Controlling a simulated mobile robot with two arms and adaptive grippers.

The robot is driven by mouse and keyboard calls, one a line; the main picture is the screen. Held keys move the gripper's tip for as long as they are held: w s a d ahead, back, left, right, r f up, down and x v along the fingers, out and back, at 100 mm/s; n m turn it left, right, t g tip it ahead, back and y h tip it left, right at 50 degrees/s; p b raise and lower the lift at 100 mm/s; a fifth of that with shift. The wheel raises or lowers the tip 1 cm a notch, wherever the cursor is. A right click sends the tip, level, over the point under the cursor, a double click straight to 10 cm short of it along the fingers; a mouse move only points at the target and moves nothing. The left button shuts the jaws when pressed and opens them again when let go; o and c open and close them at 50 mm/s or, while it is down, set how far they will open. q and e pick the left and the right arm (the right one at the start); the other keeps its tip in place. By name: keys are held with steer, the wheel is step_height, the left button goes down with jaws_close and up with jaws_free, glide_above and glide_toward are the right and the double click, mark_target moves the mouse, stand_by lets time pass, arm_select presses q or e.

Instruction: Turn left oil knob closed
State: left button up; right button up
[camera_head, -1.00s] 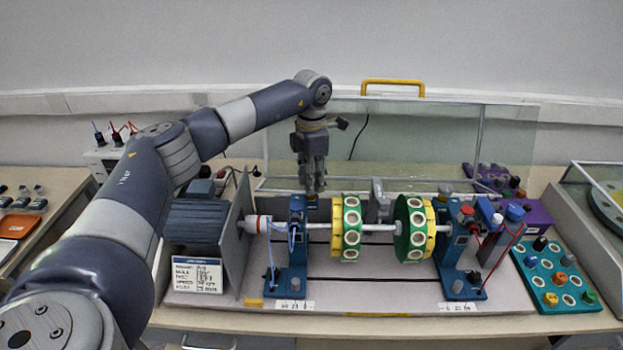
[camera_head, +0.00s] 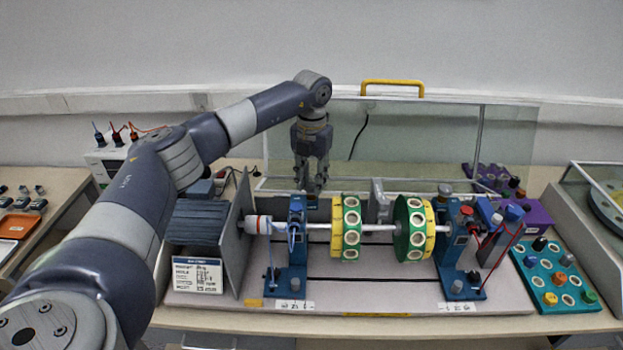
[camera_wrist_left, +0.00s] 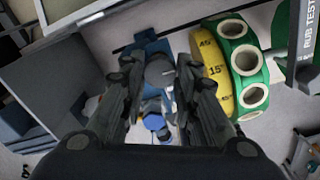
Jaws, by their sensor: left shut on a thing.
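My left gripper (camera_head: 313,186) reaches straight down behind the left blue bearing stand (camera_head: 298,245). In the left wrist view its two fingers (camera_wrist_left: 158,72) stand either side of a dark grey knob (camera_wrist_left: 159,69) and are shut on it. This knob sits at the far foot of the blue stand, which also shows in the left wrist view (camera_wrist_left: 146,44). In the head view the fingers mostly hide it. A blue cap (camera_wrist_left: 153,121) on top of the stand is nearer and clear of the fingertips. My right gripper is not in view.
A shaft with green and yellow discs (camera_head: 346,228) runs right of the gripper to another blue stand (camera_head: 457,262). A grey upright panel (camera_head: 236,232) stands to the left. A clear raised cover (camera_head: 420,140) with a yellow handle (camera_head: 392,83) is behind.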

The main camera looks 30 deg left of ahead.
mark_target(311, 185)
arm_select(q)
steer(key=shift+w+r, duration=0.1)
steer(key=shift+r, duration=0.05)
stand_by(0.4)
steer(key=o, duration=1)
steer(key=shift+c, duration=0.2)
steer(key=shift+o, duration=0.7)
step_height(311, 185, up, 12)
steer(key=shift+f, duration=0.2)
